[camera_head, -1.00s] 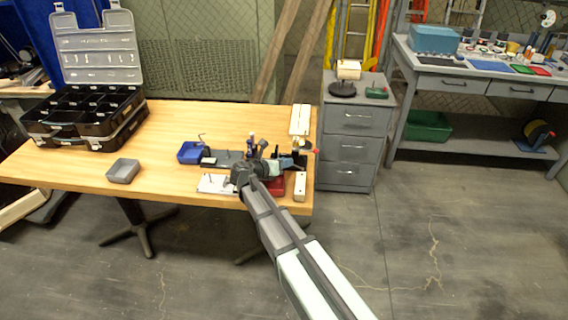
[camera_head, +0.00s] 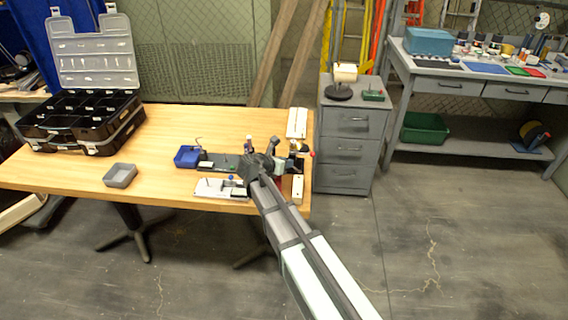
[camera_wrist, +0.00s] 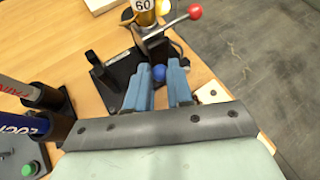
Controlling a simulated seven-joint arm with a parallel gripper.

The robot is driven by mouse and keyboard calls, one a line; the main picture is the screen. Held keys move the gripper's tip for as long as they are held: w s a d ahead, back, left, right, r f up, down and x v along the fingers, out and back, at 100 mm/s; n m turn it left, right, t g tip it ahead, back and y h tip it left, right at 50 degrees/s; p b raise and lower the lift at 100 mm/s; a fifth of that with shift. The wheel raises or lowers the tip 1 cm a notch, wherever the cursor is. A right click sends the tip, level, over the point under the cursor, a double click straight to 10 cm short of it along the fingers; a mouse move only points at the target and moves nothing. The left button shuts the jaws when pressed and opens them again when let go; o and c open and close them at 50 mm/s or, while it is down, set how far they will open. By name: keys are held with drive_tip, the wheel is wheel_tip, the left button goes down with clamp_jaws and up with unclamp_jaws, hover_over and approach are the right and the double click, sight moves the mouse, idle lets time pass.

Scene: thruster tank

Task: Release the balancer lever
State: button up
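A lever with a red ball knob (camera_wrist: 194,12) rises from a black fixture (camera_wrist: 122,75) in the wrist view; the knob also shows in the head view (camera_head: 312,153). A brass cylinder marked 60 (camera_wrist: 143,6) stands by the lever's base. My gripper (camera_wrist: 163,68) has two blue fingers, apart, pointing at the fixture. The red knob lies beyond the fingers, untouched. In the head view my gripper (camera_head: 272,150) is at the table's right part, and my arm hides some of the fixture.
A green button (camera_wrist: 29,169) is at lower left. A blue bin (camera_head: 187,156), grey tray (camera_head: 120,175) and black organizer case (camera_head: 80,120) are on the table (camera_head: 160,130). Its middle is clear.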

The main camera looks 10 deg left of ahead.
drive_tip(key=o, duration=0.4)
drive_tip(key=shift+d, duration=0.1)
drive_tip(key=shift+o, duration=0.2)
drive_tip(key=shift+s, duration=0.1)
drive_tip(key=v, duration=1.3)
drive_tip(key=shift+s+a+r, duration=0.15)
drive_tip(key=shift+s+a, duration=0.05)
drive_tip(key=shift+s, duration=0.05)
